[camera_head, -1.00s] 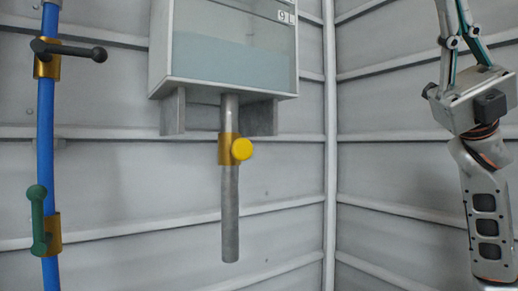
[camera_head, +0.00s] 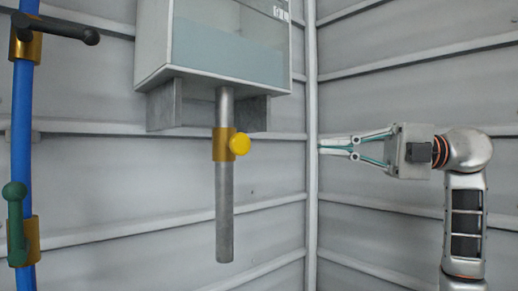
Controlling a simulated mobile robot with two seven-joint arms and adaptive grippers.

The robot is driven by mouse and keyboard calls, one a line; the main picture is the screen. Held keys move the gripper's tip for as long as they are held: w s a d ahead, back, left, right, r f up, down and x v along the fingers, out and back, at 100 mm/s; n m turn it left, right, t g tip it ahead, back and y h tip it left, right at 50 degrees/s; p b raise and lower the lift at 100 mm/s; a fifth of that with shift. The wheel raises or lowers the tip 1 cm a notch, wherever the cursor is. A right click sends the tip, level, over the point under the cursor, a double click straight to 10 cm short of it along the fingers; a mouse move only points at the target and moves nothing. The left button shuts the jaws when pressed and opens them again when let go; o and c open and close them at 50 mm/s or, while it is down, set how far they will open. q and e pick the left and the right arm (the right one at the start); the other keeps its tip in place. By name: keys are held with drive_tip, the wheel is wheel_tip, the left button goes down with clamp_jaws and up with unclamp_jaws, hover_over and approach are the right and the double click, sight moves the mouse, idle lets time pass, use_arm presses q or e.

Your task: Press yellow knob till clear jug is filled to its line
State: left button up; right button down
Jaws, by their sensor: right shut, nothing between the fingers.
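The yellow knob (camera_head: 239,144) sits on a brass valve body (camera_head: 221,144) on the grey outlet pipe (camera_head: 224,210) under the hopper (camera_head: 228,45). The hopper has a clear front with pale blue-grey contents. My right gripper (camera_head: 322,146) is to the right of the knob at about the same height in the picture, pointing left. It is shut and empty, with a clear gap to the knob. The clear jug is not in view, and neither is my left gripper. The pipe's lower end is open to view, with nothing seen below it.
A blue pipe (camera_head: 22,120) at the left carries a black lever (camera_head: 55,28) and a green lever (camera_head: 15,222) on brass fittings. Ribbed grey walls meet in a corner (camera_head: 311,200) behind my right gripper. The space between knob and gripper is free.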

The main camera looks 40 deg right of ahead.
drive_tip(key=shift+w+d+f+m, duration=0.2)
drive_tip(key=shift+f+m, duration=0.05)
drive_tip(key=shift+m, duration=0.05)
drive_tip(key=shift+a, duration=0.1)
drive_tip(key=p, duration=0.1)
approach(238, 146)
drive_tip(key=a, duration=0.4)
drive_tip(key=shift+w+a+r+p, duration=0.1)
drive_tip(key=shift+w+p, duration=0.05)
drive_tip(key=shift+w, duration=0.7)
drive_tip(key=shift+w+a+r+p, duration=0.1)
drive_tip(key=shift+w+a+p, duration=0.05)
drive_tip(key=shift+w, duration=0.7)
